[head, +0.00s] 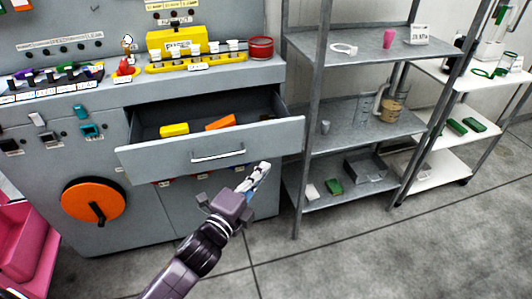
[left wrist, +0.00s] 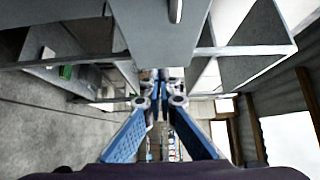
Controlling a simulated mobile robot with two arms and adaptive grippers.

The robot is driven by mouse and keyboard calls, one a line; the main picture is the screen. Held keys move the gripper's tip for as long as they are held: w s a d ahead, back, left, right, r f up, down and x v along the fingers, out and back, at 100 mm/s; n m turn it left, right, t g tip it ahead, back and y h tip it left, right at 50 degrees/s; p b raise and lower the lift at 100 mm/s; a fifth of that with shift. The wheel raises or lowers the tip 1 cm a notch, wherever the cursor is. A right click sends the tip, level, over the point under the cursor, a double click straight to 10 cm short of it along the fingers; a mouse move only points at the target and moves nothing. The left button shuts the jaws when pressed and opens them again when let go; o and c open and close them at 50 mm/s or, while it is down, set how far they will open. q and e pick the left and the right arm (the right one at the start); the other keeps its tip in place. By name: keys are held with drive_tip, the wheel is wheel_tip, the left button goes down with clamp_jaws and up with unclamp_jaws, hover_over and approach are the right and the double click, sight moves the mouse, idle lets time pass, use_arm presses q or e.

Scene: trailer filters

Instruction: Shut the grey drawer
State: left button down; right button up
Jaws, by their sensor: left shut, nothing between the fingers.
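The grey drawer (head: 210,152) stands pulled out of the grey cabinet in the head view. A pale bar handle (head: 218,156) is on its front. A yellow block (head: 174,130) and an orange block (head: 220,122) lie inside it. My left gripper (head: 265,168) is shut and empty, just in front of the drawer's right part and near its lower edge. I cannot tell whether it touches the drawer front. In the left wrist view the blue-padded fingers (left wrist: 159,92) meet at their tips, with a grey panel above them. My right gripper is not in view.
The cabinet (head: 140,215) carries an orange wheel (head: 93,200) below the drawer. A grey shelf rack (head: 297,190) stands close on the right. A pink container (head: 25,245) is at the lower left. The floor (head: 370,250) at the lower right is clear.

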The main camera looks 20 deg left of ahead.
sight(272, 144)
use_arm(q)
drive_tip(key=w, duration=0.4)
drive_tip(key=w+a, duration=0.1)
drive_tip(key=w, duration=0.2)
drive_tip(key=shift+w+a, duration=0.2)
drive_tip(key=shift+w, duration=0.05)
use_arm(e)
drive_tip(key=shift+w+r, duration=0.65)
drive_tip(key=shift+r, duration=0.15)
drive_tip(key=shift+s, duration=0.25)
